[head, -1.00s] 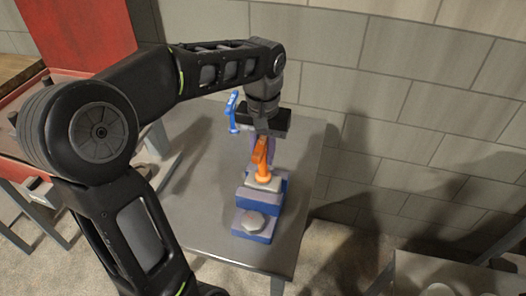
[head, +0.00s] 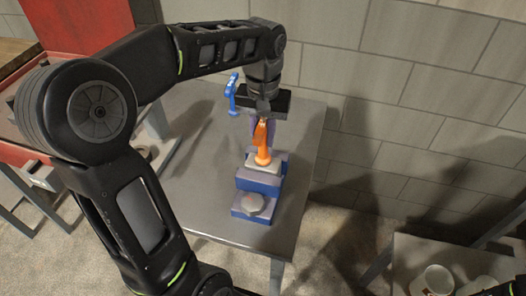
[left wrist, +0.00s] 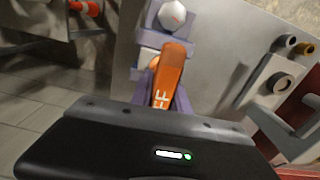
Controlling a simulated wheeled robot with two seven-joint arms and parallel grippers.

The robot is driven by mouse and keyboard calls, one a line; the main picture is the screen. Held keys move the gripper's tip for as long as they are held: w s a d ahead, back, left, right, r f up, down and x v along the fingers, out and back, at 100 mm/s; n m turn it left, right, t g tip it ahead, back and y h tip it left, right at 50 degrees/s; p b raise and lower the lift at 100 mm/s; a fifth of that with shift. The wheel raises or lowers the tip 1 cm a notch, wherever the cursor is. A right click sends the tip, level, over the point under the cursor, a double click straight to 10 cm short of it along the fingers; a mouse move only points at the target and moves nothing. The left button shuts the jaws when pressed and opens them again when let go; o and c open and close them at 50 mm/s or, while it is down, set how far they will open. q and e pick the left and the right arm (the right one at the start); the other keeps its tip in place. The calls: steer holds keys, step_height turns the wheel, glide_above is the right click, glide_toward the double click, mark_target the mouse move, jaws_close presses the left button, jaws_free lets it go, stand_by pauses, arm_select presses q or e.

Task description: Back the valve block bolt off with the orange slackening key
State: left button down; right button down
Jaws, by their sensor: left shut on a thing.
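The valve block (head: 260,182) is a blue and grey stepped block on the table. A silver hex bolt head (head: 253,203) sits on its lower front step; it also shows in the left wrist view (left wrist: 172,15). The orange slackening key (head: 263,145) stands upright with its foot at the upper step's pale plate. My left gripper (head: 264,122) is above the block, shut on the key's upper part. In the left wrist view the lettered orange key (left wrist: 168,75) lies between the purple fingers. Whether its foot touches the plate is unclear. My right gripper is not visible.
A blue key-like tool (head: 232,95) stands just left of my left gripper. The grey table (head: 205,190) is clear left of the block. A brick wall (head: 410,110) rises behind and right. A white mug (head: 437,281) stands on another surface at lower right.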

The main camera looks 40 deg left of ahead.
arm_select(q)
steer(key=n, duration=0.7)
steer(key=shift+n, duration=0.3)
steer(key=n, duration=0.5)
steer(key=shift+b, duration=0.3)
steer(key=n, duration=0.4)
steer(key=shift+r, duration=0.1)
